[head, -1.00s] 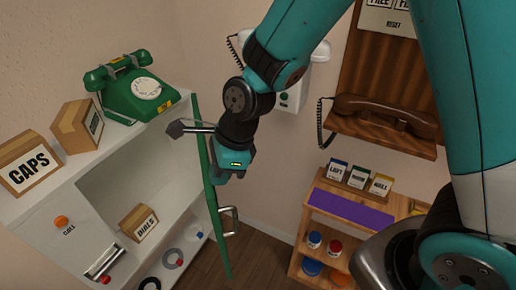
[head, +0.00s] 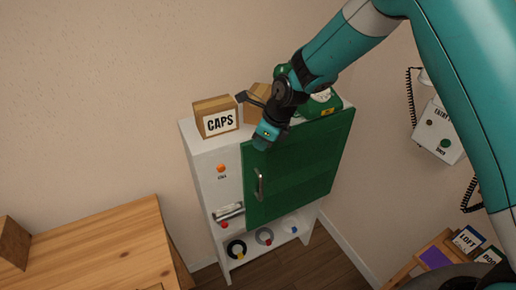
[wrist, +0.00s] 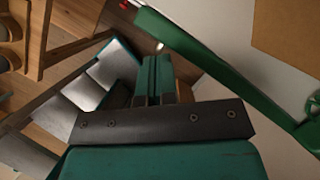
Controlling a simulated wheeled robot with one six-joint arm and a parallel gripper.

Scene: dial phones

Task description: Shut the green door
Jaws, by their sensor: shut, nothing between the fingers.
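The green door (head: 300,175) hangs on the white cabinet and lies across the right part of its front. Its silver handle (head: 259,185) is near its left edge. Whether a thin gap remains behind the door, I cannot tell. My gripper (head: 262,145) points down at the door's upper left corner. In the wrist view my gripper's fingers (wrist: 153,78) are together and empty. The door's top edge (wrist: 215,75) runs diagonally beside them there. Whether the fingers touch the door is unclear.
On the white cabinet (head: 205,170) stand a CAPS box (head: 217,118), another box and a green phone (head: 322,104), partly behind my arm. An orange button (head: 221,168) is left of the door. A wooden table (head: 100,250) is at lower left, a wall phone (head: 437,132) at right.

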